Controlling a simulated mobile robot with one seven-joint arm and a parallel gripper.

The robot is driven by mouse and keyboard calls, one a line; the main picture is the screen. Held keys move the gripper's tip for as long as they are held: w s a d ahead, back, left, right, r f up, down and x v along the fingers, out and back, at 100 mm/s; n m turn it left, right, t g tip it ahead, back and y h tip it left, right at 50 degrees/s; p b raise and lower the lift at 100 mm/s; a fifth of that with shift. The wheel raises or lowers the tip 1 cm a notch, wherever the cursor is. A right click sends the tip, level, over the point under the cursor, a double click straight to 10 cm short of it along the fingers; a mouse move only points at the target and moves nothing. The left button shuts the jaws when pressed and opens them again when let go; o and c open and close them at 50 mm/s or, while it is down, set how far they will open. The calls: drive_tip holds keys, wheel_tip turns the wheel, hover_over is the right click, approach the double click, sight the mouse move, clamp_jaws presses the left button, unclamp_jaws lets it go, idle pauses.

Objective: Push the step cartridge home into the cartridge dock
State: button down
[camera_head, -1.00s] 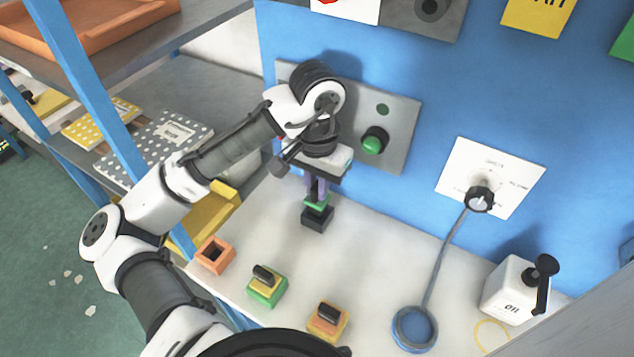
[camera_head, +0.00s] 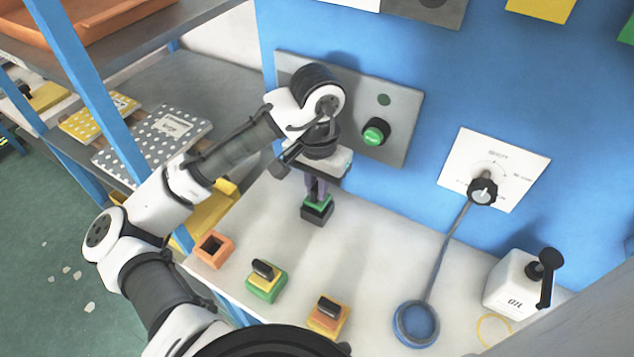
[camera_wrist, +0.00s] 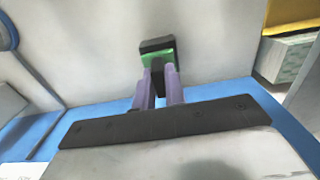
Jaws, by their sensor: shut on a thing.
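The step cartridge (camera_head: 318,201) shows as a green piece at the tips of my gripper (camera_head: 317,194). My gripper points down, its purple fingers shut on the cartridge. The dark cartridge dock (camera_head: 316,215) stands on the white bench directly under it. The green piece sits at the dock's top, low against it; whether it is fully seated I cannot tell. In the wrist view, the green cartridge (camera_wrist: 152,60) lies between the finger ends (camera_wrist: 158,73) and the black dock (camera_wrist: 156,44). The fingers hide part of the cartridge.
An orange open block (camera_head: 213,250), a green-and-yellow block (camera_head: 266,283) and an orange-and-yellow block (camera_head: 328,318) stand along the bench's front. A grey panel with a green button (camera_head: 375,132) is behind.

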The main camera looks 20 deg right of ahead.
drive_tip(key=shift+f+b, duration=0.4)
drive_tip(key=shift+f, duration=0.4)
drive_tip(key=c, duration=1.4)
unclamp_jaws()
drive_tip(key=shift+o, duration=0.2)
wheel_tip(320, 180, up, 8)
drive_tip(key=shift+f, duration=0.25)
